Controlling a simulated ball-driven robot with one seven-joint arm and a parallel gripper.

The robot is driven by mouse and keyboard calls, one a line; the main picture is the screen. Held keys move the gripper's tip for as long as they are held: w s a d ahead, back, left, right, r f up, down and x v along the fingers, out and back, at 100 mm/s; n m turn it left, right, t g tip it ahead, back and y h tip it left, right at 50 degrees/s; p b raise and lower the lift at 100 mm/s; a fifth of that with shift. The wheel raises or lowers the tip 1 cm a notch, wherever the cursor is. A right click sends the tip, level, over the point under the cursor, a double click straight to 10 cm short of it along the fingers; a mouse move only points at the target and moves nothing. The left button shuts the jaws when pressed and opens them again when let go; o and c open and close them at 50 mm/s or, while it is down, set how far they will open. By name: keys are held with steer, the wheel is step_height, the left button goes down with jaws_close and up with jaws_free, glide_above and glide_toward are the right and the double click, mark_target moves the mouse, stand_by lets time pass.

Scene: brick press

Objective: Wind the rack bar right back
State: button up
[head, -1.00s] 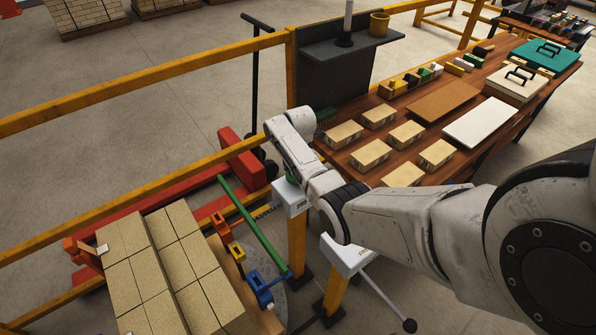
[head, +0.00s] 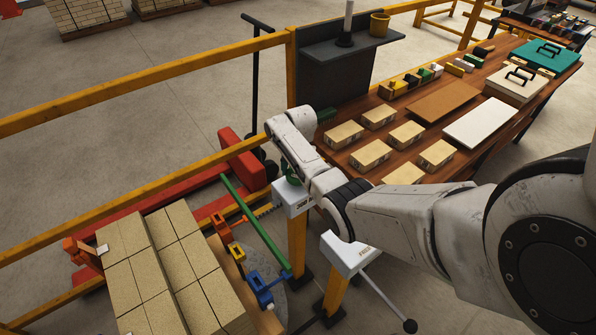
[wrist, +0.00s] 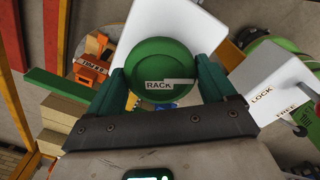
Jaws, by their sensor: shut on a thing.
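A round green knob labelled RACK (wrist: 158,70) sits on a white box on a yellow post (head: 297,240). My gripper (wrist: 160,88) is shut on this knob, with a teal finger on each side of it. In the head view my wrist covers most of the knob, and a bit of green shows beside the white box (head: 293,198). A long green bar (head: 255,227) runs slantwise between the posts and the brick stack.
A second white box (head: 350,254), marked LOCK and FREE in the wrist view (wrist: 258,82), has a black-ended lever (head: 409,325). Orange, yellow and blue clamps (head: 260,289) stand beside the brick stack (head: 150,270). A yellow rail (head: 140,83) and a wooden bench (head: 400,110) lie beyond.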

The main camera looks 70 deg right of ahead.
steer(key=shift+w+r, duration=0.1)
steer(key=o, duration=0.9)
steer(key=r, duration=0.7)
steer(key=r+b, duration=0.1)
steer(key=r, duration=0.2)
steer(key=shift+s+r, duration=0.25)
steer(key=shift+r, duration=0.1)
